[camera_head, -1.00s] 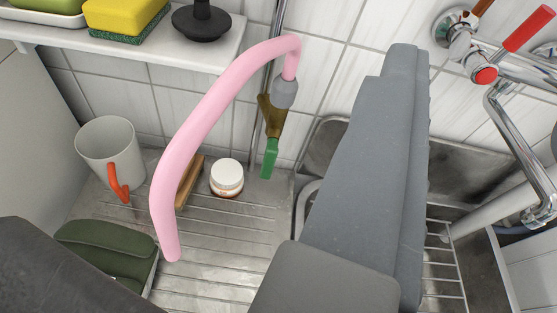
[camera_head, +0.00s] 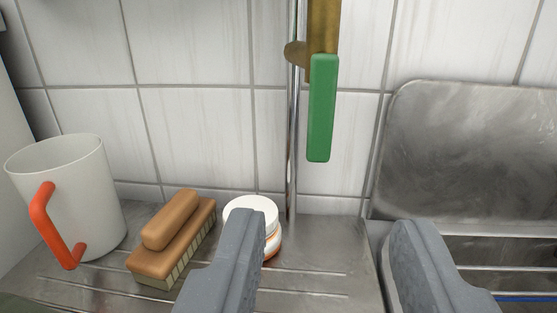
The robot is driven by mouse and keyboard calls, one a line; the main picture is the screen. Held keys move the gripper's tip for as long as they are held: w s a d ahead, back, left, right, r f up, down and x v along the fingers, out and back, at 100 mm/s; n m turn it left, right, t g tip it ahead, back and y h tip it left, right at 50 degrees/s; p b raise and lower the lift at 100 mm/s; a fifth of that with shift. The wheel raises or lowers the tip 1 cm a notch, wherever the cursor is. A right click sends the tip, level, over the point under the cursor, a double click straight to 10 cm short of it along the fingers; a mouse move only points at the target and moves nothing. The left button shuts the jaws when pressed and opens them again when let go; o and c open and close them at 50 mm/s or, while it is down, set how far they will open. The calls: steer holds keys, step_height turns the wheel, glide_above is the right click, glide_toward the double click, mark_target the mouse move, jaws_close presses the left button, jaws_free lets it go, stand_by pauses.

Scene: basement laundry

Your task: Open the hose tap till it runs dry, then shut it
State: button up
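The hose tap (camera_head: 323,30) is a brass body on a thin metal pipe against the tiled wall. Its green lever handle (camera_head: 322,108) hangs straight down, in line with the body. The tap's top is cut off by the picture's upper edge, and the pink hose is out of view. My gripper (camera_head: 325,228) is open and empty, its two grey fingers wide apart. The fingertips show lower in the picture than the handle's lower end, one to each side of it, and do not touch it. No water is visible.
A white mug (camera_head: 80,190) with an orange handle, a wooden brush (camera_head: 172,240) and a white-lidded jar (camera_head: 250,207) stand on the metal drainboard (camera_head: 320,290). The left finger partly hides the jar. A metal sink basin (camera_head: 470,150) lies at right.

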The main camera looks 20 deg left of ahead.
mark_target(322, 122)
steer(key=b+x, duration=0.1)
steer(key=x, duration=0.7)
steer(key=shift+b+x, duration=0.55)
steer(key=shift+x, duration=0.35)
steer(key=shift+w+a+f, duration=0.1)
steer(key=shift+w+a, duration=0.05)
steer(key=shift+w, duration=0.35)
steer(key=shift+b+x, duration=0.5)
steer(key=shift+x, duration=0.5)
steer(key=shift+w, duration=0.4)
steer(key=shift+a, duration=0.1)
